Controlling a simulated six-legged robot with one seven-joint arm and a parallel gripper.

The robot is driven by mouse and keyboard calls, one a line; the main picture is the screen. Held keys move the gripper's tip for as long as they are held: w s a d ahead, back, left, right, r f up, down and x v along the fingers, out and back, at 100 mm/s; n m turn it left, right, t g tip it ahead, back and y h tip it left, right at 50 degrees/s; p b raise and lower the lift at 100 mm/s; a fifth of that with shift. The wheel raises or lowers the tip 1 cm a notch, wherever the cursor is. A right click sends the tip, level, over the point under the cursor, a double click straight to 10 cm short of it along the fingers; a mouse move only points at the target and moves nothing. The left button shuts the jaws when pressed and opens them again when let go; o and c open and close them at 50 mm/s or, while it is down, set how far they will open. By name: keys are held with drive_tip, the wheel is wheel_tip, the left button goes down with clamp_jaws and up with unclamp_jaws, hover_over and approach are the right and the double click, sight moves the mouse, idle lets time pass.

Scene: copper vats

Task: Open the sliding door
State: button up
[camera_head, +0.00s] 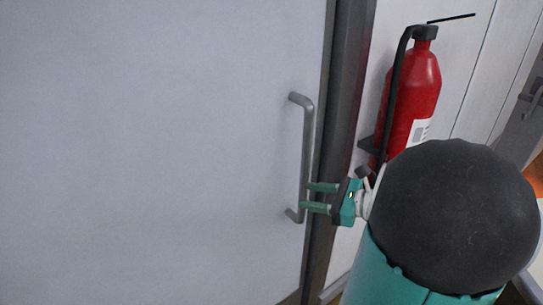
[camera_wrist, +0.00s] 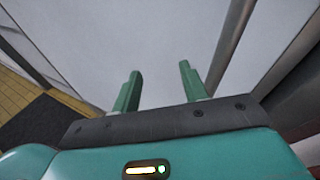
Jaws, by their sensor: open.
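The sliding door (camera_head: 150,150) is a large pale grey panel that fills the left of the head view. Its upright grey bar handle (camera_head: 307,145) stands near the door's right edge. My gripper (camera_head: 306,196) is open, with two green fingers pointing left at the lower part of the handle. The fingertips overlap the bar in the picture; I cannot tell whether they touch it. In the wrist view my gripper (camera_wrist: 159,70) has its fingers apart, with only pale surface between them. A grey bar there, right of the fingers, may be the handle or a frame edge.
A dark door frame (camera_head: 342,120) runs along the door's right edge. A red fire extinguisher (camera_head: 412,90) hangs on the pale wall just right of it, close above my arm. The wrist view shows a dark mat (camera_wrist: 45,140) and yellowish floor (camera_wrist: 20,95) at left.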

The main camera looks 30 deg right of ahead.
sight(305, 167)
drive_tip(key=s+d+m+t+h, duration=0.3)
drive_tip(key=d+m+t, duration=0.15)
drive_tip(key=d, duration=0.45)
drive_tip(key=shift+m+g, duration=0.25)
drive_tip(key=shift+g, duration=0.1)
drive_tip(key=x, duration=1.3)
drive_tip(key=shift+w+a+r, duration=0.1)
drive_tip(key=shift+w+a, duration=0.1)
drive_tip(key=shift+a, duration=0.05)
clamp_jaws()
